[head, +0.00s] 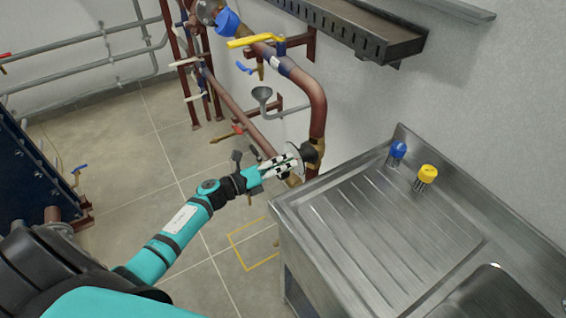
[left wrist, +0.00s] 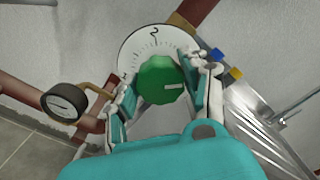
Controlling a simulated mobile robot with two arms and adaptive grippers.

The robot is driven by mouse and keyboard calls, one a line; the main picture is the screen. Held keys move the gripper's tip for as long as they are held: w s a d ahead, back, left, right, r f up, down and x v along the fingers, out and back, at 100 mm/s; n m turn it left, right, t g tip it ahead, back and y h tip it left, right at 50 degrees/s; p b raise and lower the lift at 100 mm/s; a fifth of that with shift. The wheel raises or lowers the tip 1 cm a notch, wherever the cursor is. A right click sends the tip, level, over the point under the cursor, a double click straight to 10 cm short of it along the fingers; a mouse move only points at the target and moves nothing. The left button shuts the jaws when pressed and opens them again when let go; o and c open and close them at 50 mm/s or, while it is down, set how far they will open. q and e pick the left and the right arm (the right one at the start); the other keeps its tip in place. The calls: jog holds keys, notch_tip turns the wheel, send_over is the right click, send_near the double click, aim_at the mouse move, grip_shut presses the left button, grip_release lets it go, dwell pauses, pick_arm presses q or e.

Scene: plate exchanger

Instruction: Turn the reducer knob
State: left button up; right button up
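The reducer knob (left wrist: 160,85) is green with a short white mark pointing right, in the left wrist view. It sits in front of a round white dial (left wrist: 135,50) whose figure 2 shows near the top. My left gripper (head: 283,165) reaches the dial at the lower bend of the brown pipe in the head view, where it hides the knob. In the left wrist view the two fingers of the left gripper (left wrist: 158,92) lie along both sides of the knob, with no clear gap. They look shut on it. My right gripper is out of view.
A pressure gauge (left wrist: 65,103) stands left of the knob. A steel sink counter (head: 365,235) is close on the right, with a blue (head: 397,152) and a yellow (head: 427,174) capped item on it. Brown pipe (head: 317,110) rises behind.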

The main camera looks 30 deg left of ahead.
pick_arm(q)
jog(key=c, duration=0.5)
jog(key=shift+o, duration=0.2)
jog(key=n, duration=0.3)
jog(key=shift+p, duration=0.35)
jog(key=n+p, duration=0.1)
jog(key=n, duration=0.3)
jog(key=shift+a+n, duration=0.1)
jog(key=shift+n, duration=0.2)
jog(key=n+p, duration=0.1)
jog(key=n, duration=0.4)
jog(key=shift+f, duration=0.1)
jog(key=shift+f+n+p, duration=0.1)
jog(key=shift+n+p, duration=0.5)
jog(key=shift+n, duration=1.9)
